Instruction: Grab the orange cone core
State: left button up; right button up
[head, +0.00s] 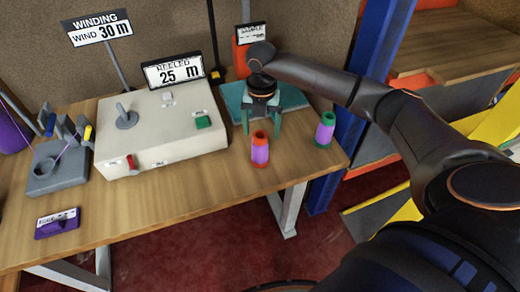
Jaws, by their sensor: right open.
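The orange cone core (260,149), with a purple band around its middle, stands upright on the wooden table near the front edge. My right gripper (262,118) is open and points down, just behind and above the orange cone core. Its two teal fingers are spread, with nothing seen between them. It appears apart from the core. My left gripper is out of view.
A green cone core (324,130) with a purple band stands to the right. A teal tray (233,92) lies behind my right gripper. A beige winding machine (165,137) is on the left, with a grey guide (58,175) beside it. Blue shelving posts rise at right.

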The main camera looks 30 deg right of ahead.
aim_at(260, 146)
jog(key=f, duration=0.6)
jog(key=shift+s+a+f, duration=0.15)
jog(key=shift+a+f, duration=0.2)
grip_shut()
dwell(0.4)
jog(key=shift+r, duration=0.1)
